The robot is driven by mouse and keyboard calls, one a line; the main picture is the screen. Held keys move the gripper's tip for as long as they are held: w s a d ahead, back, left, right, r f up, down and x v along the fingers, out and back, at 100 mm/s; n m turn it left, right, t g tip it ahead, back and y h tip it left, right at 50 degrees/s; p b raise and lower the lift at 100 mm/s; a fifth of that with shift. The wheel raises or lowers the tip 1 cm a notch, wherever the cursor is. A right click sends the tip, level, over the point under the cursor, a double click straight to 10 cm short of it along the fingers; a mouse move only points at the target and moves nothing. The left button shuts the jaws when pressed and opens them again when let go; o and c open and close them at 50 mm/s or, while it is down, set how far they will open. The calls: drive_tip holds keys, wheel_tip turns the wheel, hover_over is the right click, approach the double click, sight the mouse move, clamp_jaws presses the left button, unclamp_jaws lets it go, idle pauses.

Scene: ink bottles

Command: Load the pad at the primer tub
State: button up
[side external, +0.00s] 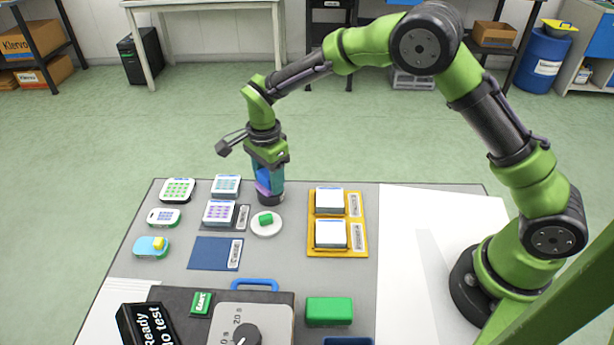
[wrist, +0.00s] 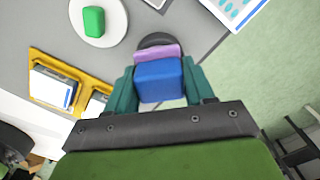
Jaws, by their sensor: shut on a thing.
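My gripper (side external: 266,182) points down near the far edge of the grey table, its teal fingers shut on a blue block (wrist: 160,82). A pink-purple layer (wrist: 157,52) shows at the block's far end in the wrist view. A dark round tub (side external: 271,199), perhaps the primer tub, is directly below the block; its rim (wrist: 158,39) shows past the purple layer in the wrist view. I cannot tell whether the layer touches the tub's contents. The tub's inside is mostly hidden by the block and fingers.
A white round dish (side external: 256,231) with a green block (side external: 266,218) stands just in front of the tub. A yellow tray (side external: 338,251) with white-topped stacks is to the right. Labelled plates (side external: 219,212) and a blue mat (side external: 212,253) lie left. A dial device (side external: 262,325) is nearer.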

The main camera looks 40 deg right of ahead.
sight(268, 172)
drive_tip(key=shift+f, duration=0.1)
drive_tip(key=shift+r, duration=3.6)
